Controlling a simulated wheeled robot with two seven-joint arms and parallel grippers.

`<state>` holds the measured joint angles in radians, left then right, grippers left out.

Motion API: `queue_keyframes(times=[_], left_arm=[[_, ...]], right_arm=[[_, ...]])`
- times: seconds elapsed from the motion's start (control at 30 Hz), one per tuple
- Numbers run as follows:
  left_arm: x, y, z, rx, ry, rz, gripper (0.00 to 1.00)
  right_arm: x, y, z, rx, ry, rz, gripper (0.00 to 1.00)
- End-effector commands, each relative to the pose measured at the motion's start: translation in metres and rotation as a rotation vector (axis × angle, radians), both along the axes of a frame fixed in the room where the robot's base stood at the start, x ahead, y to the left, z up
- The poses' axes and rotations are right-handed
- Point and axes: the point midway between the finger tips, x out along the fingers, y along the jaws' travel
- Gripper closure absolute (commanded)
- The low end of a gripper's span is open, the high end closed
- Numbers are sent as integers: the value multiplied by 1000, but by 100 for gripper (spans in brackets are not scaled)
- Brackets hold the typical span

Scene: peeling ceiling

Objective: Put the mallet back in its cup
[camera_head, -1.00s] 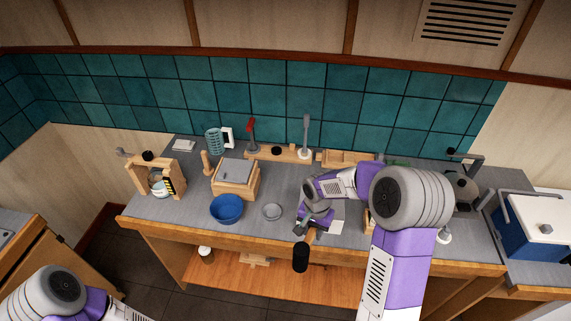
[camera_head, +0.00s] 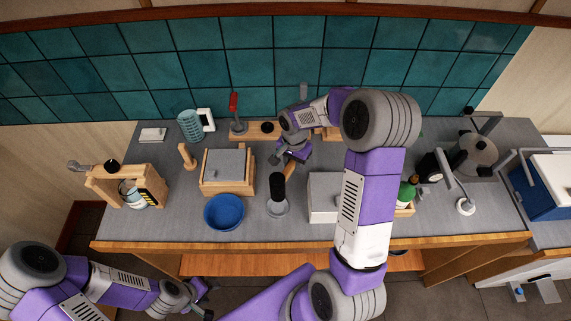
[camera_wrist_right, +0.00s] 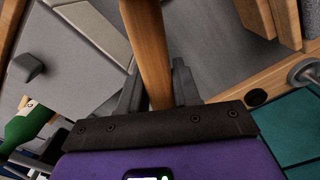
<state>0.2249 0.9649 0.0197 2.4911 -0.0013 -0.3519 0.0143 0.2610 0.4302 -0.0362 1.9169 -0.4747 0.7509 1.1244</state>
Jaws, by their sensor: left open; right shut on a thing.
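My right gripper (camera_head: 291,156) is shut on the mallet's wooden handle, which runs between its fingers in the right wrist view (camera_wrist_right: 153,55). The mallet's black head (camera_head: 277,181) hangs below the gripper at the lower end of the handle. The small grey metal cup (camera_head: 279,209) stands on the counter directly beneath the head in the head view. The head overlaps the cup's far side; I cannot tell whether it is inside or above the cup. My left gripper (camera_head: 203,294) is open and empty, low in front of the counter.
A blue bowl (camera_head: 223,212) stands close left of the cup, with a lidded wooden box (camera_head: 226,171) behind it. A pale grey box (camera_head: 324,197) is close on the right. A green bottle (camera_head: 406,194) stands further right. The tiled wall (camera_head: 300,62) closes the back.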

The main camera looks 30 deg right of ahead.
Motion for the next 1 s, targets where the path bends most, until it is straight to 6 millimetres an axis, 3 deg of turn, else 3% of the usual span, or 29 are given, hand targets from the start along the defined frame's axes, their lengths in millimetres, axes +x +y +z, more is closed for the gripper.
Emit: queue_keyframes(times=[0.03, 0.17, 0.73, 1.0], left_arm=[[0, 0, -13, 0, 0, 0, 49], [0, 0, -23, 0, 0, 0, 49], [0, 0, -26, 0, -1, 0, 49], [0, 0, -42, 0, -1, 0, 49]], right_arm=[[0, 0, -13, 0, -1, 0, 100], [0, 0, -22, 0, -1, 0, 100], [0, 1, -23, 3, -1, 0, 100], [0, 1, -42, 3, 1, 0, 100]])
